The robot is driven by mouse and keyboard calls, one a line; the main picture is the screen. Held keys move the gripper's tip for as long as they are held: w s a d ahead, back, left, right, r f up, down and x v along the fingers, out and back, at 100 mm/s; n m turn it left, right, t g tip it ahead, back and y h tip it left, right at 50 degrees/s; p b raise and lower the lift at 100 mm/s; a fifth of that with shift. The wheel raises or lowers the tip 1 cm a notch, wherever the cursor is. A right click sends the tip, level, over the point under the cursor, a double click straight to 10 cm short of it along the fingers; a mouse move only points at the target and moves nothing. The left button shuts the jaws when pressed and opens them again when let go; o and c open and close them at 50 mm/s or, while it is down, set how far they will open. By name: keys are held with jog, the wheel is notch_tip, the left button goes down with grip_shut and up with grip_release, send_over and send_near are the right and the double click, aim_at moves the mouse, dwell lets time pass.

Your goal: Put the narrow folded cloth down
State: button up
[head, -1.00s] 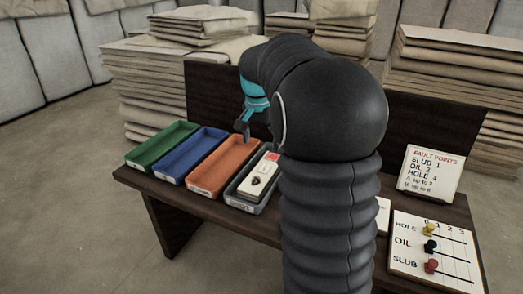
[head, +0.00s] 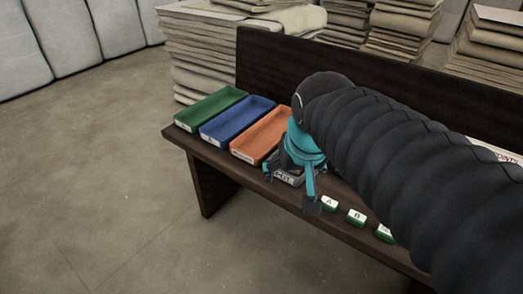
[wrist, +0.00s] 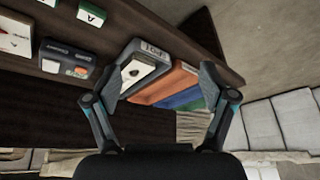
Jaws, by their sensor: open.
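A pale, narrow folded piece with a dark mark (wrist: 136,69), which looks like the cloth, lies in the grey tray (wrist: 153,77) in the wrist view. My gripper (wrist: 166,82) is open, with nothing seen between its fingers. Its left finger shows near the tray's left end and its right finger is past the orange tray. In the head view my gripper (head: 290,188) points down over the grey tray (head: 288,179). It hides most of that tray and all of the cloth there. I cannot tell its exact height above them.
Empty orange (head: 262,135), blue (head: 237,120) and green (head: 212,108) trays stand in a row left of the grey one. Lettered blocks A (head: 330,203) and B (head: 356,217) lie to the right near the bench's front edge. A dark back panel (head: 320,75) rises behind.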

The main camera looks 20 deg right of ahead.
jog(key=s+a+f+n, duration=0.2)
jog(key=s+f, duration=0.1)
jog(key=s, duration=0.2)
jog(key=shift+t, duration=0.4)
jog(key=shift+s, duration=0.1)
notch_tip(320, 180, up, 4)
jog(key=p, duration=0.4)
jog(key=shift+r+p, duration=0.25)
jog(key=shift+p, duration=0.05)
